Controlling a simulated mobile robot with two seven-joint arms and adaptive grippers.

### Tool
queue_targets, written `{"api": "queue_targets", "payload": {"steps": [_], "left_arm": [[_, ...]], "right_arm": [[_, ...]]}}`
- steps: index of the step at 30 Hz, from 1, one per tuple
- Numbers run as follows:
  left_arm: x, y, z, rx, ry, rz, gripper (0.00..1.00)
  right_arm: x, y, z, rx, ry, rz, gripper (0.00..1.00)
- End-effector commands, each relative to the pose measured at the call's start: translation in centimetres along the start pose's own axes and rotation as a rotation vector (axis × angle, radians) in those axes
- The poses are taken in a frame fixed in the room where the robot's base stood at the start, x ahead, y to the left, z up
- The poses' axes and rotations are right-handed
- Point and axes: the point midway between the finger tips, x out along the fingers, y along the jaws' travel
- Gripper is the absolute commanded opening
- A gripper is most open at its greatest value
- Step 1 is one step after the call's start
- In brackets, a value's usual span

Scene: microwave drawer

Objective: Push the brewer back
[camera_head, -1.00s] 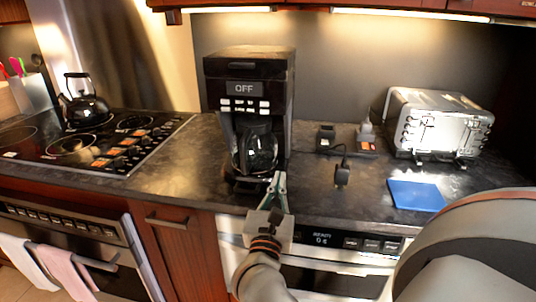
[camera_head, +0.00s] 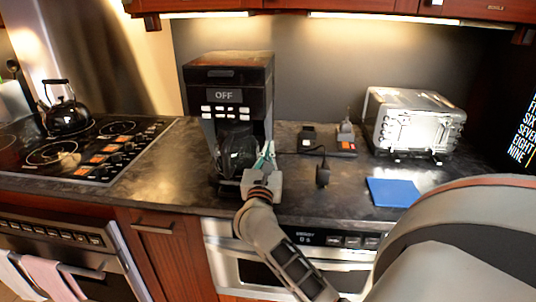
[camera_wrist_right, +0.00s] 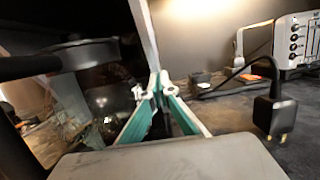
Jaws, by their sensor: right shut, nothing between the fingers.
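The brewer (camera_head: 228,82), a black coffee maker with an "OFF" display, stands upright on the counter against the back wall. Its glass carafe (camera_head: 236,150) sits in its lower part. My right gripper (camera_head: 268,152) is shut and empty, at the lower front right of the brewer. In the right wrist view, the shut teal fingers (camera_wrist_right: 160,84) point at the brewer's right edge, with the carafe (camera_wrist_right: 95,95) on the left; whether they touch cannot be told. My left gripper is not in view.
A plug on a cord (camera_head: 322,172), a blue square (camera_head: 393,192) and a silver toaster (camera_head: 412,122) are to the right on the counter (camera_head: 345,200). A kettle (camera_head: 66,112) stands on the stovetop at left. Upper cabinets hang above.

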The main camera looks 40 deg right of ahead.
Motion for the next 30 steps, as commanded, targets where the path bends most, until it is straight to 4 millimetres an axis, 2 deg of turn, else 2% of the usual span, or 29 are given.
{"api": "queue_targets", "payload": {"steps": [11, 21, 25, 30], "left_arm": [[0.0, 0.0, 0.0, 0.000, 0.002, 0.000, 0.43], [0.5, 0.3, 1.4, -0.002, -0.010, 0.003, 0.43], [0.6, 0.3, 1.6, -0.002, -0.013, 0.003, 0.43], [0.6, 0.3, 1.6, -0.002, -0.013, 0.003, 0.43]], "right_arm": [[0.6, 0.0, -0.1, -0.002, -0.003, 0.000, 0.00], [7.7, 0.0, -1.7, -0.004, -0.004, -0.001, 0.00], [8.9, -0.1, -1.9, -0.002, -0.003, -0.001, 0.00], [9.1, -0.1, -1.8, 0.000, -0.002, -0.002, 0.00]]}}
